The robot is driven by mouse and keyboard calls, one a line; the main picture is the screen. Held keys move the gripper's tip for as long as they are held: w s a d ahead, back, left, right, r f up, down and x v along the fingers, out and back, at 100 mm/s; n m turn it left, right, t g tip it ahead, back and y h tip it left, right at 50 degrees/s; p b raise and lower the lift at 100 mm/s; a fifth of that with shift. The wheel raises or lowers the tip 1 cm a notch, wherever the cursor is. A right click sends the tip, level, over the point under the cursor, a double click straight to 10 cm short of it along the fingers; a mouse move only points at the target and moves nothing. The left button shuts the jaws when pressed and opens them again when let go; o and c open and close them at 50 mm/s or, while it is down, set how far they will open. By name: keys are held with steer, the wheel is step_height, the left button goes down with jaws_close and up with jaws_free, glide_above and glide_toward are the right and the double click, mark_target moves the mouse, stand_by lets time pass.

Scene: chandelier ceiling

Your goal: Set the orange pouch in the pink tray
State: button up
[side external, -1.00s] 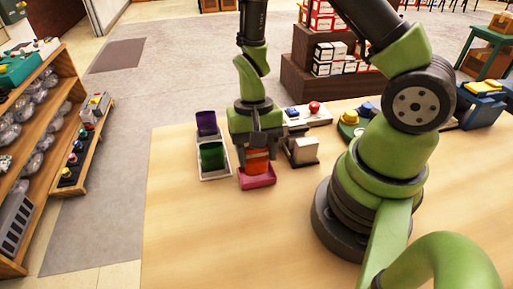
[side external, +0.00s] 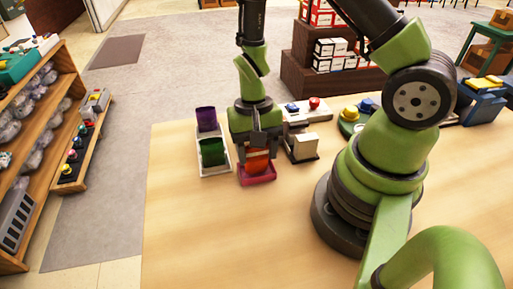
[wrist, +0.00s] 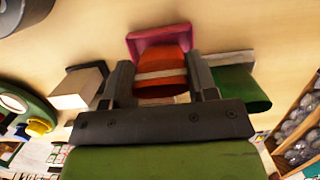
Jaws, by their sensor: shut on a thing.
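The orange pouch (side external: 258,162) is upright between the fingers of my gripper (side external: 257,150). It also shows in the wrist view (wrist: 160,72), with a pale band across it and a finger on each side. My gripper (wrist: 160,85) is shut on it. The pink tray (side external: 258,178) is on the table under the pouch, and its rim also shows in the wrist view (wrist: 150,37). The pouch's lower end is at the tray, within its outline. The fingers hide part of the pouch, and I cannot tell whether it touches the tray floor.
A white box on a dark base (side external: 303,147) is close on the right. The table front (side external: 220,235) is clear.

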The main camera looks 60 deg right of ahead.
steer(key=shift+f, duration=0.2)
stand_by(0.3)
steer(key=o, duration=1.4)
steer(key=shift+c, duration=0.2)
steer(key=shift+r, duration=3.75)
steer(key=shift+r, duration=0.25)
steer(key=s+a+r+n+t, duration=0.1)
steer(key=s+r+n+t, duration=0.1)
steer(key=r, duration=0.7)
steer(key=s+a+r+n+t, duration=0.1)
steer(key=s+r+n+t, duration=0.2)
steer(key=r, duration=0.6)
steer(key=s+t, duration=0.2)
steer(key=t, duration=0.1)
steer(key=shift+s+r+t, duration=0.3)
steer(key=shift+r+t, duration=0.1)
